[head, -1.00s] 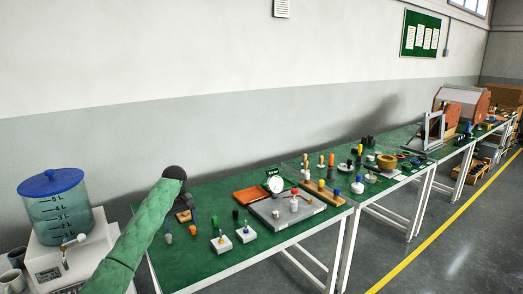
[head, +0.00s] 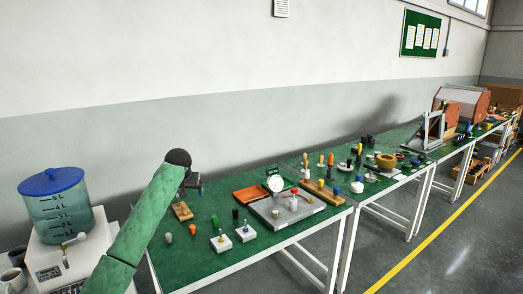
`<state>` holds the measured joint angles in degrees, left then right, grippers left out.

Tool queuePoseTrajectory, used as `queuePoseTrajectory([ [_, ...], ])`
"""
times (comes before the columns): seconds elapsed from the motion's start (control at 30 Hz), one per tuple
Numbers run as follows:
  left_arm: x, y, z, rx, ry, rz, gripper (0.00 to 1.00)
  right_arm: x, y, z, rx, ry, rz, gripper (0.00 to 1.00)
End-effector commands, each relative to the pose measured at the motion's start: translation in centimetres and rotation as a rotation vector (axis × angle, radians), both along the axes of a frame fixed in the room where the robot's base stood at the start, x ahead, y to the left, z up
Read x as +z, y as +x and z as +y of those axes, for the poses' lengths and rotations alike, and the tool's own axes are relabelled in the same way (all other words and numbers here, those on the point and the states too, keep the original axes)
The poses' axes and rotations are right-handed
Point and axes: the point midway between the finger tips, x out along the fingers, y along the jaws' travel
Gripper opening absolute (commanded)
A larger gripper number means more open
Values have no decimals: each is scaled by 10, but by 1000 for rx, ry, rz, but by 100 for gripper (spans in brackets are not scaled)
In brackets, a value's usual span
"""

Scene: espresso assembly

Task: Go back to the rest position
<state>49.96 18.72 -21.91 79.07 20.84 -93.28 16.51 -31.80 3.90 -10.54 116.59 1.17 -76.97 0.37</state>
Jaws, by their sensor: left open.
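My left arm, in a green sleeve, comes up from the lower left of the head view. Its gripper (head: 195,187) is a small dark shape just past the black wrist joint, above the back left of the nearest green table (head: 205,262). It is open and I see nothing held in it. A small wooden block (head: 182,211) lies on the table below it. My right gripper is not in view.
A blue-lidded water tank (head: 57,208) on a white machine stands left of my arm. On the table are two white blocks with pegs (head: 221,243), an orange tray (head: 250,194), a dial gauge (head: 274,183) and a grey plate (head: 285,218).

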Motion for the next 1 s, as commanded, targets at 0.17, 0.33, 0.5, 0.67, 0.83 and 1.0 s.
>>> queuePoseTrajectory([
  [0.17,28,-8,-26,-113,65,-154,85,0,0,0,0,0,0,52],
  [0.33,21,-25,-43,-181,106,-232,85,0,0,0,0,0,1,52],
  [0.5,-4,-50,-60,-231,132,-281,85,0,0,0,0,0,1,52],
  [0.67,-43,-85,-75,-268,144,-307,85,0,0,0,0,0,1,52],
  [0.83,-89,-126,-86,-284,142,-309,85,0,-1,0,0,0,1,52],
  [1.0,-137,-171,-94,-285,124,-289,85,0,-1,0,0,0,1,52],
])
